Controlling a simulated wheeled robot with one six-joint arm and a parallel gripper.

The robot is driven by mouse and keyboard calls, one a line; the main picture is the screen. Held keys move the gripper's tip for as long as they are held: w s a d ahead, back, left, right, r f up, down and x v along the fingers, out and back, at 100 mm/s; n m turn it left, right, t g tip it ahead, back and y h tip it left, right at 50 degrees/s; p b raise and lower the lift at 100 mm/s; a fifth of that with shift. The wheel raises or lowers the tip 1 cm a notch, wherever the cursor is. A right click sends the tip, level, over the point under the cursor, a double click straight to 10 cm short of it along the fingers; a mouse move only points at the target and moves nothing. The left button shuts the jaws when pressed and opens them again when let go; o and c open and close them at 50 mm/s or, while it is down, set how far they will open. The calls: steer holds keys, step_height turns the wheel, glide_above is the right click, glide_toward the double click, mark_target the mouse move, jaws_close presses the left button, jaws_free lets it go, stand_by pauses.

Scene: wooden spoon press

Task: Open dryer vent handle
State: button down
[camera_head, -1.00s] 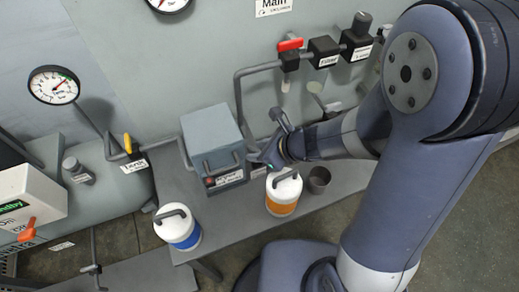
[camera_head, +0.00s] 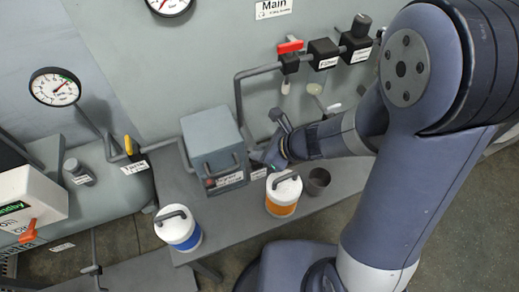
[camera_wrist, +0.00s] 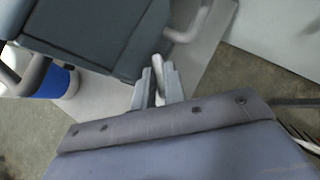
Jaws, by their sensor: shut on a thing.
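The grey dryer box (camera_head: 210,140) stands on the grey bench with a dark bar handle and a label on its front. My gripper (camera_head: 262,160) is close to the box's right side, above a small white label. In the wrist view my gripper (camera_wrist: 157,92) is shut on a slim light grey handle (camera_wrist: 158,66), which sticks out past the fingertips beside the dark box (camera_wrist: 95,35). My gripper hides this handle in the head view. I cannot tell how far the handle is turned.
An orange-banded canister (camera_head: 283,194) stands just in front of my gripper, with a dark cup (camera_head: 318,180) to its right. A blue-banded canister (camera_head: 178,228) stands front left. Pipes run along the wall, with a red-handled valve (camera_head: 290,47) above.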

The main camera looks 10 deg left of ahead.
steer(key=n+g+p, duration=0.2)
steer(key=n, duration=0.1)
steer(key=n+g, duration=0.1)
steer(key=shift+w+r+n+g+p, duration=0.1)
steer(key=shift+w+n+g+p, duration=0.2)
steer(key=shift+n+g+p, duration=0.1)
steer(key=n+g, duration=0.1)
steer(key=n, duration=0.1)
steer(key=n+g+p, duration=0.1)
steer(key=n+g, duration=0.1)
steer(key=shift+w+n+h+p, duration=0.15)
steer(key=shift+n+h+p, duration=0.15)
steer(key=shift+n+h, duration=0.1)
steer(key=shift+n+g, duration=0.3)
steer(key=shift+g, duration=0.2)
steer(key=shift+a, duration=0.1)
steer(key=c, duration=1.5)
jaws_free()
steer(key=shift+o, duration=0.2)
steer(key=v, duration=1)
steer(key=shift+d+r, duration=0.2)
steer(key=shift+r, duration=0.1)
